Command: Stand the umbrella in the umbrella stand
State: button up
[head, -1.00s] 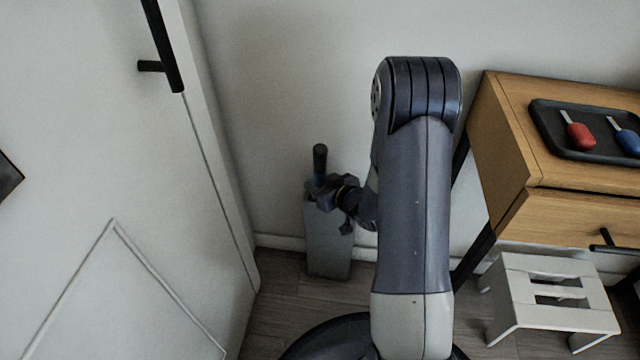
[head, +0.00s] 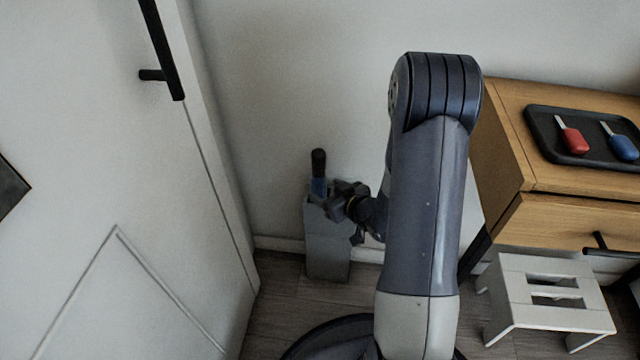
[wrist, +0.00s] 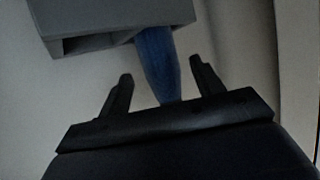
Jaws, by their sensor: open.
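The umbrella (head: 319,186) stands upright in the grey umbrella stand (head: 328,250) against the wall, its black handle up and its blue upper part showing above the rim. The rest of it is hidden inside the stand. My gripper (head: 335,204) is to the right of the umbrella near the top of the stand. In the wrist view my gripper (wrist: 160,85) is open, its two fingers apart, with the blue umbrella (wrist: 157,62) showing between and beyond them. The grey stand (wrist: 110,22) is at the top of that view. Whether a finger touches the umbrella I cannot tell.
A white door with a black handle (head: 163,60) is on the left. A wooden cabinet (head: 530,225) at right bears a black tray (head: 550,150) with a red and a blue item. A white step stool (head: 547,300) stands before it.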

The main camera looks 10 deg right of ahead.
aim_at(324, 191)
jog(key=p+v, duration=0.1)
jog(key=v, duration=0.6)
jog(key=shift+s, duration=0.2)
jog(key=shift+w, duration=0.1)
jog(key=b+x, duration=0.3)
jog(key=x, duration=0.9)
jog(key=shift+f+b, duration=0.3)
jog(key=shift+d+r+p, duration=0.1)
jog(key=shift+r+p, duration=0.85)
jog(key=shift+r, duration=0.65)
